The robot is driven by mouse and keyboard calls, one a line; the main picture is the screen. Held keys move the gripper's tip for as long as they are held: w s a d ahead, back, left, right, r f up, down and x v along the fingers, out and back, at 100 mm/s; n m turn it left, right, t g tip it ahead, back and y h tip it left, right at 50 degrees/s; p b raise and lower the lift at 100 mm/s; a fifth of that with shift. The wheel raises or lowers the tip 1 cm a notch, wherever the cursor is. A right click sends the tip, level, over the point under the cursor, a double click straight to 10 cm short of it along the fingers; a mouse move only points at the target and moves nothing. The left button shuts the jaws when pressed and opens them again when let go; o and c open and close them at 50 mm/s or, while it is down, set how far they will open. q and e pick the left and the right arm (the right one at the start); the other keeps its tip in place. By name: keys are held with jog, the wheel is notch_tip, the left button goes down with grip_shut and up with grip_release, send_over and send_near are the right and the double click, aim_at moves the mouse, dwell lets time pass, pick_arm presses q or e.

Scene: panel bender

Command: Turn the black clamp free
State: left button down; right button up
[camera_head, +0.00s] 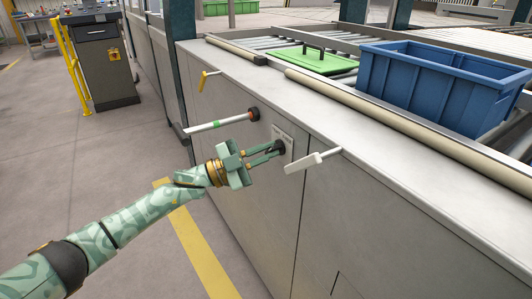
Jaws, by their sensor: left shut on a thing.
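The black clamp (280,147) is a small dark knob on the grey machine front, beside a light label plate. My left gripper (276,151) reaches it from the left, its two green fingers closed around the knob. The fingertips partly hide the clamp, so its turn angle cannot be told. My right gripper is not in view.
A lever with a white handle and green band (217,124) sticks out above my gripper. A white-handled lever (312,161) is close on the right, and a yellow one (206,78) is higher up. A blue crate (412,83) and green board (316,62) rest on top.

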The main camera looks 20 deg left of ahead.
pick_arm(q)
jog(key=shift+f+m, duration=0.1)
jog(key=shift+m, duration=0.5)
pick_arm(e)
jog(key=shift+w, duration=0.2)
pick_arm(q)
jog(key=c, duration=1.5)
grip_release()
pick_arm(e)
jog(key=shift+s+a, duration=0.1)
pick_arm(q)
jog(key=shift+a, duration=0.1)
